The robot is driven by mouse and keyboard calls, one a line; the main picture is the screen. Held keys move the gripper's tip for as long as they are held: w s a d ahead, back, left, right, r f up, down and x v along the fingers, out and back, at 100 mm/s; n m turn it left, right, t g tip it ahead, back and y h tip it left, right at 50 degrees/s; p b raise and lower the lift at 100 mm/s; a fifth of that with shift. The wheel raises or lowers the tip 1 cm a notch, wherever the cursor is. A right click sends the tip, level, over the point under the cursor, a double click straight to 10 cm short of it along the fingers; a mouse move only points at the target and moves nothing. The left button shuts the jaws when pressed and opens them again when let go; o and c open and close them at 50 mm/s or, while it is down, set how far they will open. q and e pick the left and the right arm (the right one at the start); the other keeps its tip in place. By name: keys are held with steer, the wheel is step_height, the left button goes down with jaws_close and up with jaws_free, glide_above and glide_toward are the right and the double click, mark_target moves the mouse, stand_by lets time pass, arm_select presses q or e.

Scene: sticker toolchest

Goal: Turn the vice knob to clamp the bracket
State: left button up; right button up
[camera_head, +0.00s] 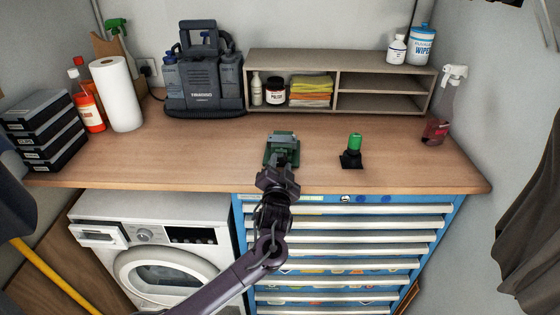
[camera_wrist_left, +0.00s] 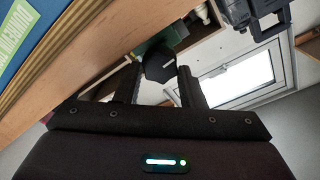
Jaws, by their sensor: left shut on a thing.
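The green vice (camera_head: 282,143) stands on the wooden workbench near its front edge, above the blue drawer chest. My left gripper (camera_head: 280,168) reaches it from the front and hides part of it. In the left wrist view, the dark vice knob (camera_wrist_left: 160,67) sits between the two fingertips, which are shut on it. A green part of the vice (camera_wrist_left: 152,45) shows just behind the knob. I cannot make out the bracket in either view. My right gripper is not in view.
A green-topped object on a black base (camera_head: 353,150) stands right of the vice. A grey shelf unit (camera_head: 338,115), a dark case-like machine (camera_head: 203,80) and a spray bottle (camera_head: 440,108) stand farther back. The bench (camera_head: 215,152) left of the vice is clear.

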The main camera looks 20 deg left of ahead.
arm_select(q)
steer(key=m+p, duration=0.2)
steer(key=m, duration=0.2)
steer(key=shift+r+m, duration=0.15)
steer(key=shift+m, duration=0.15)
steer(key=m+p, duration=0.2)
steer(key=m, duration=0.1)
steer(key=shift+d+m, duration=0.1)
steer(key=shift+m, duration=0.3)
steer(key=m+p, duration=0.1)
steer(key=m, duration=0.1)
steer(key=m+p, duration=0.1)
steer(key=m, duration=0.1)
steer(key=shift+f+p, duration=0.25)
steer(key=shift+p, duration=0.05)
steer(key=shift+f+m+p, duration=0.15)
steer(key=shift+m+p, duration=0.5)
steer(key=shift+m, duration=0.95)
steer(key=o, duration=1)
steer(key=shift+f, duration=0.1)
